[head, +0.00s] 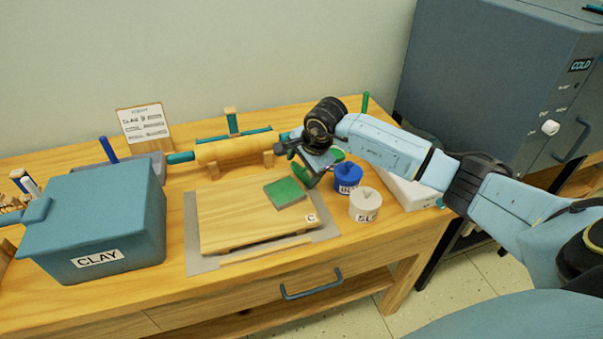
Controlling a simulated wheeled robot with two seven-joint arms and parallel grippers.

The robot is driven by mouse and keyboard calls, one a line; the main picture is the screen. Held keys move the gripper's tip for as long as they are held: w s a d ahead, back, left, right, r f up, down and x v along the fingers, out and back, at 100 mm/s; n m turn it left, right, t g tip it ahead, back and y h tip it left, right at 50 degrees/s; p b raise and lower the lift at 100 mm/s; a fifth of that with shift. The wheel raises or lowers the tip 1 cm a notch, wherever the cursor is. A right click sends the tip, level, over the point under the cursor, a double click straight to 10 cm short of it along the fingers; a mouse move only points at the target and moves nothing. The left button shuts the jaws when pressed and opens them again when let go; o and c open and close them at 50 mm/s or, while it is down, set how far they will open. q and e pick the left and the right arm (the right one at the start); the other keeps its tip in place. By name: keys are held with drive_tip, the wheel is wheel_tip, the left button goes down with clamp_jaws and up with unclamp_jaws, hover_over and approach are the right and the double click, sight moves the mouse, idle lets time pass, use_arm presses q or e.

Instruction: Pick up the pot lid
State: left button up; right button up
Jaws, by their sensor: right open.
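My right gripper (324,168) reaches in from the right above the back of the table, with its jaws apart and nothing seen between them. Its green-tipped fingers point down, just behind and left of a small blue pot (348,181). The blue pot has a blue lid with a small knob. In front of it stands a whitish pot (365,208) with a pale lid and knob (366,194). Both lids sit on their pots. The label on each pot is only partly readable. I cannot tell which lid is meant. My left gripper is out of view.
A wooden board (240,222) with a green square (285,192) lies on a grey mat left of the pots. Behind it is a rolling pin (235,148) on a stand. A blue CLAY box (100,220) is at left. A white tray (412,190) sits at right.

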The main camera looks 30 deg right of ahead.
drive_tip(key=shift+w+f, duration=0.2)
drive_tip(key=shift+f, duration=0.25)
drive_tip(key=c, duration=0.8)
drive_tip(key=shift+r, duration=0.1)
